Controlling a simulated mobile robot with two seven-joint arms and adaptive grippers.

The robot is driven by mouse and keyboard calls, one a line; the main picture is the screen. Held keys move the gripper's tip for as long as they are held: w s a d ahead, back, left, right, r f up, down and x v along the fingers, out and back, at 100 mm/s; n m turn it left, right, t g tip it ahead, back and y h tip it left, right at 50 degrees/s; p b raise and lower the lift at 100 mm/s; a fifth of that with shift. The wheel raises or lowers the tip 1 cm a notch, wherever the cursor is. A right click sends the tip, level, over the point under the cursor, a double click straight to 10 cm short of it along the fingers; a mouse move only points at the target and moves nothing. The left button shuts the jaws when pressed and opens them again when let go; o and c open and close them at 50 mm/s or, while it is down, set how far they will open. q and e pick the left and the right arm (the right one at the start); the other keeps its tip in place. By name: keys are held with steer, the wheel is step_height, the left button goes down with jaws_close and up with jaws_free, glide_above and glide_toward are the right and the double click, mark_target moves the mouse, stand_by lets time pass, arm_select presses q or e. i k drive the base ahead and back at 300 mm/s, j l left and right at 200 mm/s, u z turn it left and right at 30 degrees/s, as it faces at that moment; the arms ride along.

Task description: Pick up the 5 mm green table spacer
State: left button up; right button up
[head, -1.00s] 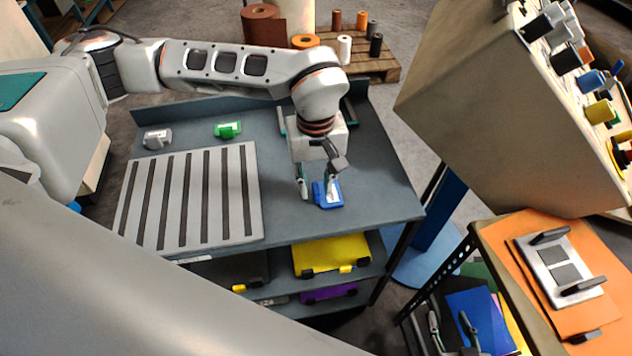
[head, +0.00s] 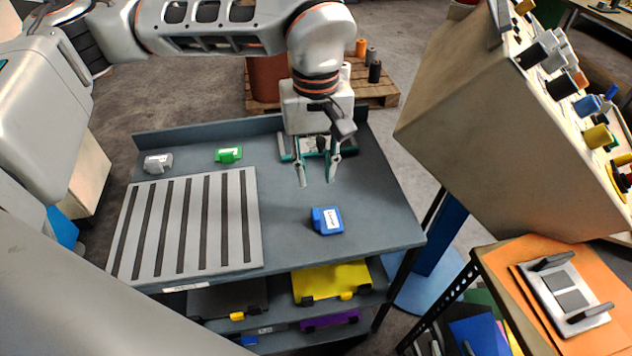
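The green spacer (head: 228,154) lies on the grey-blue table (head: 285,235) at the back left, behind the slotted grey plate. My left gripper (head: 317,179) is open and empty, fingers pointing down, to the right of the green spacer and apart from it. A blue spacer (head: 327,220) with a white label lies on the table in front of and below that gripper, untouched. A grey spacer (head: 158,163) lies left of the green one. Only the fingertips of my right gripper (head: 452,347) show at the bottom edge, apart, with nothing seen between them.
The slotted plate (head: 250,225) fills the table's left front. A teal-edged item (head: 284,148) is partly hidden behind my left gripper. Shelves below hold a yellow case (head: 330,279) and a purple case (head: 330,320). A large beige control console (head: 480,110) stands at right.

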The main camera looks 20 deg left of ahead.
mark_target(226, 155)
steer(key=k+l, duration=0.85)
